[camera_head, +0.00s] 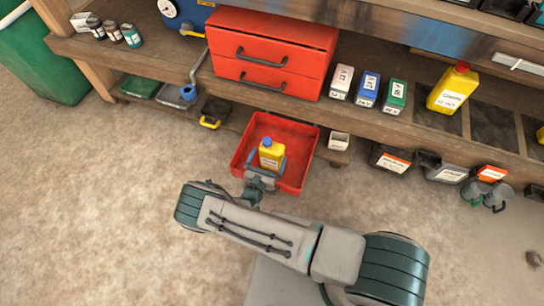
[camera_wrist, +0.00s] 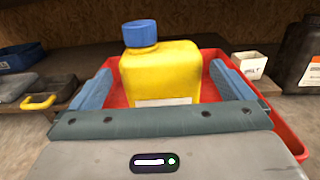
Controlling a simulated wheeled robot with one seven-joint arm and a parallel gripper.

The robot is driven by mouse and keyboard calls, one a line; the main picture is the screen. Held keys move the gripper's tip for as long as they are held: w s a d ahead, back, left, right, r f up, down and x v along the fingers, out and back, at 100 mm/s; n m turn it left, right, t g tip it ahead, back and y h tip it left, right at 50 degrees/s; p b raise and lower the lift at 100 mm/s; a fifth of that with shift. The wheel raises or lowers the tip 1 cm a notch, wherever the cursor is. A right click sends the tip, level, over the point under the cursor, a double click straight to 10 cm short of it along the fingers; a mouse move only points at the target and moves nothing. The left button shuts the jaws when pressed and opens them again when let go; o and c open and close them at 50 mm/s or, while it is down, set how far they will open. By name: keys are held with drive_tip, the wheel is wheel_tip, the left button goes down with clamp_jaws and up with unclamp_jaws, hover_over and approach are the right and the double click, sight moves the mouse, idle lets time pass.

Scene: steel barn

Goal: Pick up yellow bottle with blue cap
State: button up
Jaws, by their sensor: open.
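The yellow bottle with the blue cap (camera_head: 271,152) stands upright in a red tray (camera_head: 295,185) in front of the workbench. In the wrist view the bottle (camera_wrist: 165,75) is straight ahead, with a pale label low on its front. My gripper (camera_wrist: 160,85) is open, with one blue-grey finger on each side of the bottle. There seems to be a gap on both sides. The lower part of the bottle is hidden behind my gripper's palm. In the head view my gripper (camera_head: 265,170) reaches into the tray from the front.
The red tray's walls surround the bottle. A red drawer box (camera_head: 270,50) stands on the workbench behind it. A small white container (camera_head: 339,141) is right of the tray, and a black and yellow item (camera_head: 213,112) is left. A larger yellow bottle with a red cap (camera_head: 452,88) stands on the bench.

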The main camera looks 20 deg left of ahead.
drive_tip(key=w, duration=0.2)
drive_tip(key=w+b, duration=0.1)
drive_tip(key=w, duration=0.1)
drive_tip(key=shift+d+f, duration=0.2)
drive_tip(key=shift+w+r, duration=0.1)
drive_tip(key=shift+w, duration=0.3)
drive_tip(key=c, duration=1.8)
drive_tip(key=shift+r, duration=0.15)
drive_tip(key=shift+c, duration=0.4)
